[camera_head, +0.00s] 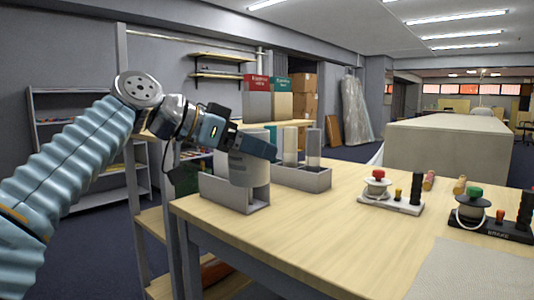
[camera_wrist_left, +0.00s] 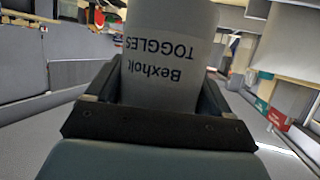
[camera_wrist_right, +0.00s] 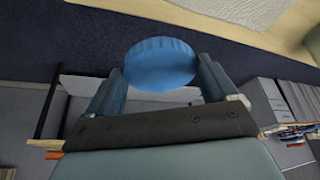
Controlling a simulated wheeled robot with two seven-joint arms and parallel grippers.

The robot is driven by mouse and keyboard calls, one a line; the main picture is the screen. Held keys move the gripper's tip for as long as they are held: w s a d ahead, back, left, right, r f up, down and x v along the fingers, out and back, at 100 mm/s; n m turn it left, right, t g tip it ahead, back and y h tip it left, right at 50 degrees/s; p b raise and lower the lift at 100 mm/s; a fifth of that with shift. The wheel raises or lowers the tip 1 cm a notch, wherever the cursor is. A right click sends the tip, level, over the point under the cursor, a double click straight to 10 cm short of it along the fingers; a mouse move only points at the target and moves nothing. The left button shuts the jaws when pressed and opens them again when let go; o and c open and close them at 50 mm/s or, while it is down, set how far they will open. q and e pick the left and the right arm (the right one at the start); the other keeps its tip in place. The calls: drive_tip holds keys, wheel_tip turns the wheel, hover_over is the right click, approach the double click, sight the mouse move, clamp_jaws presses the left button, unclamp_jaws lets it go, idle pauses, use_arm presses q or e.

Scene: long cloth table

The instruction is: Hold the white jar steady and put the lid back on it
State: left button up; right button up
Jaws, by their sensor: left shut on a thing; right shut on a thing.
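The white jar (camera_head: 250,174) stands upright at the grey holder on the near left corner of the table. Its lettering, "Bexholt TOGGLES", shows in the left wrist view (camera_wrist_left: 172,50). The blue lid (camera_wrist_right: 161,63) is round with a ridged edge. My right gripper (camera_wrist_right: 163,88) is shut on the lid, with one finger at each side of it. The right gripper and lid are outside the head view, so their distance from the jar cannot be told.
The grey holder (camera_head: 222,194) is around the jar's lower part. A second grey holder (camera_head: 306,181) with upright tubes stands just behind. Small boards with pegs, one pale (camera_head: 391,205) and one black (camera_head: 492,228), stand to the right. The middle of the wooden table (camera_head: 310,225) is clear.

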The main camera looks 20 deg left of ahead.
use_arm(q)
drive_tip(key=shift+s+a+r, duration=0.1)
drive_tip(key=shift+s, duration=0.05)
drive_tip(key=o, duration=0.5)
drive_tip(key=c, duration=1)
drive_tip(key=shift+o, duration=0.2)
